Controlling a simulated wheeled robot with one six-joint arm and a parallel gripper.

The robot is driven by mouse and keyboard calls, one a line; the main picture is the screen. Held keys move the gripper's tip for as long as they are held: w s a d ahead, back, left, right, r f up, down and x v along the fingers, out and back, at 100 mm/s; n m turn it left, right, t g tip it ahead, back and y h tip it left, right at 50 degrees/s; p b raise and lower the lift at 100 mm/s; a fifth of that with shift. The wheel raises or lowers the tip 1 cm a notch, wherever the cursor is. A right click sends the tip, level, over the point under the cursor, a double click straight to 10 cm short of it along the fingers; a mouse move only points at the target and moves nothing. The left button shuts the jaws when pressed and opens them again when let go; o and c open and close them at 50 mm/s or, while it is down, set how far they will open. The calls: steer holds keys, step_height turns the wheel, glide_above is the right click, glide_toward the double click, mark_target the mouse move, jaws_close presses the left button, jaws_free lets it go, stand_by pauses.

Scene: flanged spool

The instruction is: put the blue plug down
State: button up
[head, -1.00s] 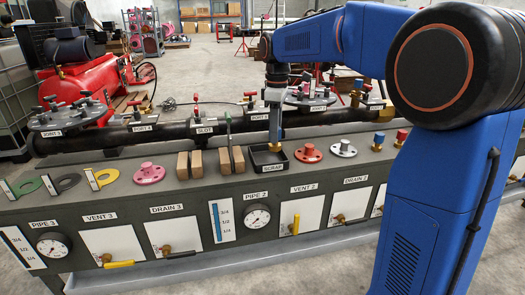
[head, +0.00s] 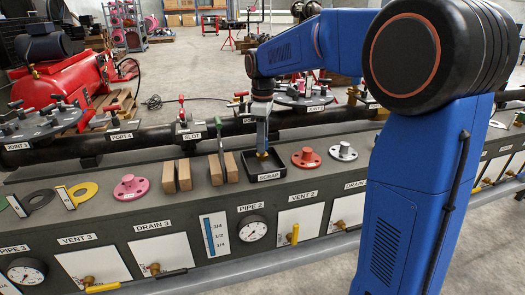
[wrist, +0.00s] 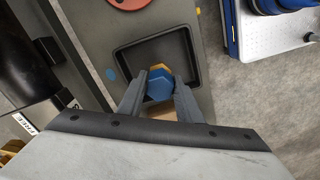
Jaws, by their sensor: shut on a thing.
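My gripper (head: 262,146) points down over the black scrap tray (head: 280,166), its fingers closed on the blue plug. In the wrist view the plug (wrist: 160,88) shows a blue hexagonal head between the two fingertips (wrist: 159,94), with a brass-coloured part beyond it. I cannot tell whether the plug touches the tray floor. The tray (wrist: 128,61) looks otherwise empty in the wrist view.
Wooden blocks (head: 184,174) and a green-handled tool (head: 221,160) stand left of the tray. A black pipe runs behind.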

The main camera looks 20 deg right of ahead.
steer(key=shift+f, duration=1.7)
steer(key=shift+f, duration=0.15)
steer(key=o, duration=1.2)
